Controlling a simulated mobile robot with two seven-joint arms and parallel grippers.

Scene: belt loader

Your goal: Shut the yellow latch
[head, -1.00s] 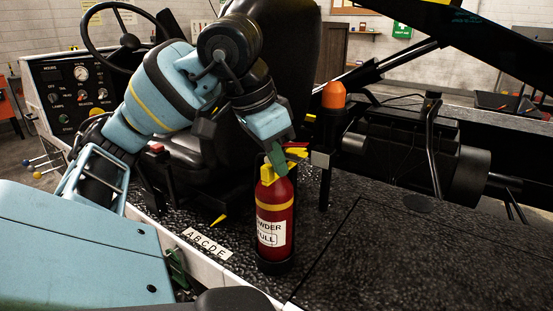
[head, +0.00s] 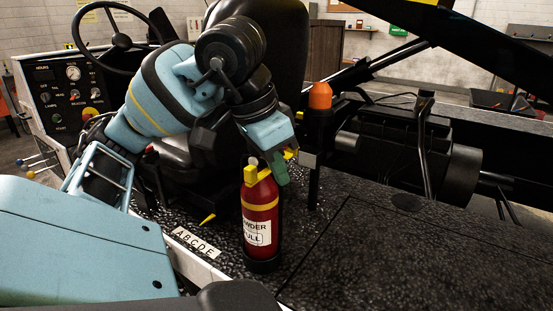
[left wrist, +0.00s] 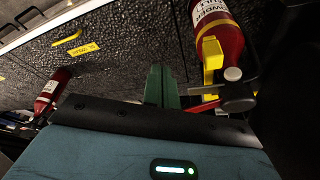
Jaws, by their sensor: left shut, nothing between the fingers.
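A red fire extinguisher (head: 260,212) with a yellow band stands upright in a black holder on the dark deck. A yellow latch part (head: 251,175) sits at its top; in the left wrist view a yellow piece (left wrist: 212,60) lies along the extinguisher's neck (left wrist: 222,40). More yellow (head: 291,154) shows behind my gripper. My left gripper (head: 279,174) has green fingers, shut and empty, pointing down just right of the extinguisher's top. In the left wrist view the fingers (left wrist: 161,88) are beside the yellow piece; contact cannot be told. My right gripper is not in view.
A black seat (head: 275,50) and steering wheel (head: 118,35) stand behind my arm. An orange-capped post (head: 320,97) is close right of the gripper. The deck at right is clear.

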